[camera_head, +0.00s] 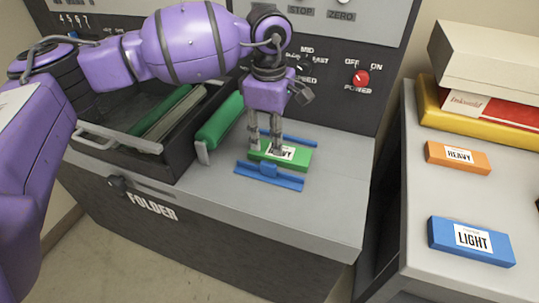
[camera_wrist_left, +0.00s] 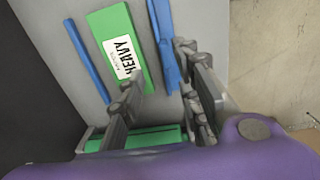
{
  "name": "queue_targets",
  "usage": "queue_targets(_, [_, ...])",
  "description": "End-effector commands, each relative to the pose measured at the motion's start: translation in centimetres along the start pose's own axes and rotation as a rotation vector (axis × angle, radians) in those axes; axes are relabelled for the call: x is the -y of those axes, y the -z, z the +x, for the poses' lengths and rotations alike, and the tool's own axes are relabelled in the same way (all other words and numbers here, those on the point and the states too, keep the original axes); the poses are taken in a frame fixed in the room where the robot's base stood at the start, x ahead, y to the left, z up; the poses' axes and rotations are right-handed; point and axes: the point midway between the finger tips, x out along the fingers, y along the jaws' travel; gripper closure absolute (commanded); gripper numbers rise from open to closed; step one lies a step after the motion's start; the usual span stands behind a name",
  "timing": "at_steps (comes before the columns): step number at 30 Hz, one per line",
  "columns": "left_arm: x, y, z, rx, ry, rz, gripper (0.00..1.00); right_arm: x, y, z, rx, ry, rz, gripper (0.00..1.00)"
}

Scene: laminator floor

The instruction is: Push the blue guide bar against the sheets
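A green stack of sheets labelled HEAVY (camera_head: 297,158) lies flat on the grey machine top between two blue bars. The nearer blue guide bar (camera_head: 283,180), with a raised block at its middle, lies along the stack's front side with a narrow gap. The thinner far blue bar (camera_head: 300,140) runs behind the stack. My left gripper (camera_head: 265,146) points down over the stack, fingers apart and empty. In the left wrist view, its fingers (camera_wrist_left: 155,68) are spread near the green stack (camera_wrist_left: 112,28) and the guide bar (camera_wrist_left: 163,30); contact is unclear. My right gripper is out of view.
A dark tray (camera_head: 115,140) with green rollers (camera_head: 222,120) is left of the stack. A red power knob (camera_head: 361,78) is on the panel behind. On the right table (camera_head: 420,190) lie orange HEAVY (camera_head: 440,158) and blue LIGHT (camera_head: 440,236) packs. The front right top is clear.

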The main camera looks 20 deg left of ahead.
Motion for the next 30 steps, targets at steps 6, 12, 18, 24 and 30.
queue_targets(6, [0.5, 0.4, 2.0, -0.018, 0.019, -0.008, 0.69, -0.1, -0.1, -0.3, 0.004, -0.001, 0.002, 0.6])
queue_targets(12, [0.6, 0.4, 5.2, -0.015, 0.017, -0.007, 0.69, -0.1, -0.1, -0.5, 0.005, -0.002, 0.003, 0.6])
queue_targets(18, [0.6, 0.3, 7.3, -0.013, 0.015, -0.006, 0.69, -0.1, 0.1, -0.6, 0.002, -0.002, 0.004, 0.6])
queue_targets(24, [0.6, 0.3, 7.8, -0.012, 0.014, -0.006, 0.69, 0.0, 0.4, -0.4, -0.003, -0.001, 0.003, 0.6])
queue_targets(30, [0.6, 0.3, 7.8, -0.012, 0.015, -0.006, 0.78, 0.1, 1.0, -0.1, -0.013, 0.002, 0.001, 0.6])
